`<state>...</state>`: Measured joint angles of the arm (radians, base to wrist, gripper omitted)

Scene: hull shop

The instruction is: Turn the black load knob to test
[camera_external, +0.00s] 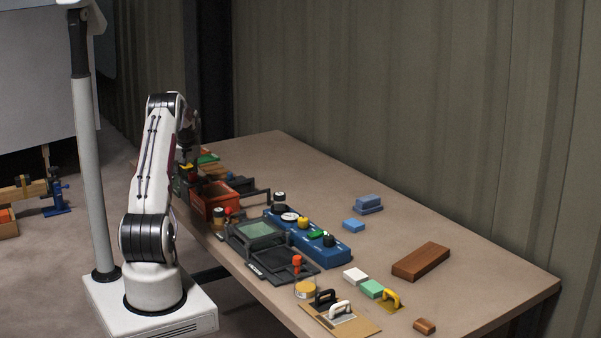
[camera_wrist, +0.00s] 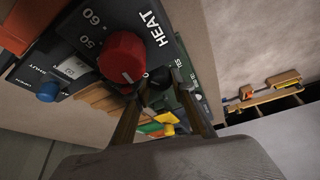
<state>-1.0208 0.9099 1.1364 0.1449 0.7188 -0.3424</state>
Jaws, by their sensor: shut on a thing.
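In the wrist view a black knob (camera_wrist: 158,77) sits on a dark panel beside a larger red knob (camera_wrist: 122,57) with a HEAT scale. My gripper (camera_wrist: 158,93) is at the black knob, one finger on each side, and is shut on it. The fingers and the red knob partly cover the black knob, so its pointer cannot be read. Small lettering on the panel right of it is too tilted to read surely. In the external view my gripper is at the far left end of the table, mostly hidden by my arm.
A blue knob (camera_wrist: 48,92) is on a panel at left in the wrist view. On the table (camera_external: 470,285) stand an orange-red box (camera_external: 212,205), a blue panel with several knobs (camera_external: 338,252) and a brown block (camera_external: 421,261). The back right of the table is mostly clear.

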